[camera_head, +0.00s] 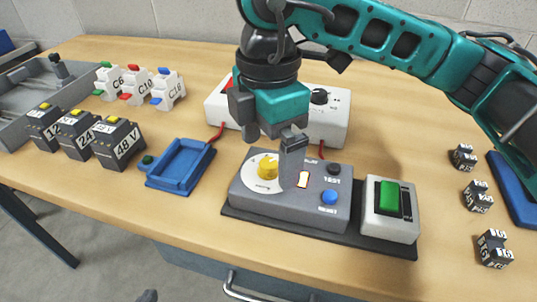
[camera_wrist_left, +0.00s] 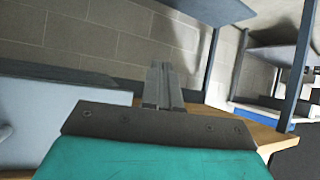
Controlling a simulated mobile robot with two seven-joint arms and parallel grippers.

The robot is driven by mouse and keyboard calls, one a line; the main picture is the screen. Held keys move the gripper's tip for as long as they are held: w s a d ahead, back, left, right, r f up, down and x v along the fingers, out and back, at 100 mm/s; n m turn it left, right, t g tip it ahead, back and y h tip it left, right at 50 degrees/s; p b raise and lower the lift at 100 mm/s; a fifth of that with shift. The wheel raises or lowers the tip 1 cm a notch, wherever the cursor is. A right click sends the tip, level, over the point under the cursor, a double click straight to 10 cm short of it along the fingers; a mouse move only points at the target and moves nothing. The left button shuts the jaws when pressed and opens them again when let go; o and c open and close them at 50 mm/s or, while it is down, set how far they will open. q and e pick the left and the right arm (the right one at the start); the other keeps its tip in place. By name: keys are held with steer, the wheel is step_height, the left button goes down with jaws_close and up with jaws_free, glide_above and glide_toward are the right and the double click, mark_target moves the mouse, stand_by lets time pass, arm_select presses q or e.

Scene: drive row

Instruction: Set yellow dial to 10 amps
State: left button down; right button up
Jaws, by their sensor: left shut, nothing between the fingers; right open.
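The yellow dial (camera_head: 267,168) sits on a white round scale at the left of the grey control box (camera_head: 245,195). Its scale marks are too small to read. My right gripper (camera_head: 272,155) is open, with its fingers pointing down over the box. One grey finger stands just right of the dial and hides part of the box top; I cannot tell whether it touches. My left gripper (camera_wrist_left: 165,85) shows in the left wrist view, shut and empty, facing a brick wall.
A green rocker switch (camera_head: 390,195) stands right of the box, and a blue tray (camera_head: 180,165) left of it. Black volt-marked blocks (camera_head: 118,143) and coloured fuse pieces (camera_head: 133,85) stand further left. A white unit (camera_head: 328,120) is behind. Small dark cubes (camera_head: 478,197) lie right.

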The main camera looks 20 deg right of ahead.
mark_target(269, 162)
steer(key=shift+r+p, duration=1.8)
steer(key=shift+r, duration=1.15)
